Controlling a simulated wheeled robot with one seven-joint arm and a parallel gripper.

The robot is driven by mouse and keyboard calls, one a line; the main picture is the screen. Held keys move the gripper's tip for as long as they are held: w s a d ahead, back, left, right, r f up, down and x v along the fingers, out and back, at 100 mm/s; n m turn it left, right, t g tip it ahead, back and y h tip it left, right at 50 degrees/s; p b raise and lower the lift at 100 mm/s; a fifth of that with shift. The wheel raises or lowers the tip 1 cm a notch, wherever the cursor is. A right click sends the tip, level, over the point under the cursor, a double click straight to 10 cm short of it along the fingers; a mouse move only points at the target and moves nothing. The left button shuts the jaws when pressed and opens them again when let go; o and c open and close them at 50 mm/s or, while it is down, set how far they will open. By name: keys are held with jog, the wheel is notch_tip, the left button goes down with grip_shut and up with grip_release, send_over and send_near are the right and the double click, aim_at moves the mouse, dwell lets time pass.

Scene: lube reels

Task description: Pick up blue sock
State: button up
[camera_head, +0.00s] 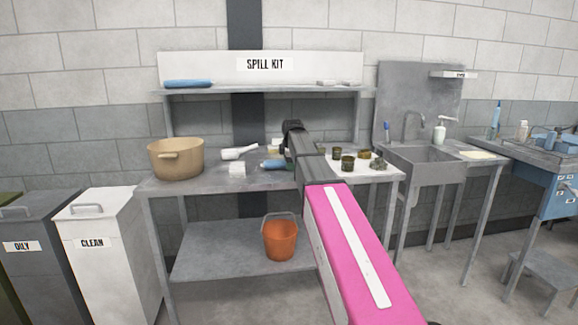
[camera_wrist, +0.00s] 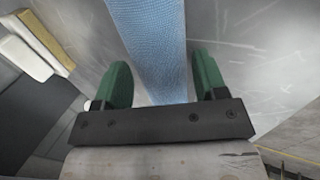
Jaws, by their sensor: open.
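A blue sock (camera_head: 272,164) with a woven texture lies on the grey bench top, just left of my gripper (camera_head: 284,148) in the head view. In the wrist view the blue sock (camera_wrist: 152,38) runs down from the top edge to between the two green fingers of my gripper (camera_wrist: 161,62). The fingers stand apart, one on each side of it, with a gap on both sides. The sock's near end is hidden behind the gripper's dark crossbar. In the head view my arm hides part of the bench behind it.
A similar blue roll (camera_head: 188,83) lies on the upper shelf (camera_head: 270,90). A tan pot (camera_head: 176,158), a white scoop-like item (camera_head: 238,152) and a white block (camera_head: 237,170) stand left on the bench. Several small dark parts (camera_head: 348,162) lie right. An orange bucket (camera_head: 279,238) stands below.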

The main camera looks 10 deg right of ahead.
jog(key=shift+w+f, duration=0.1)
jog(key=shift+f, duration=0.1)
jog(key=shift+c, duration=0.3)
jog(key=c, duration=0.7)
jog(key=shift+o, duration=0.2)
jog(key=shift+r, duration=0.15)
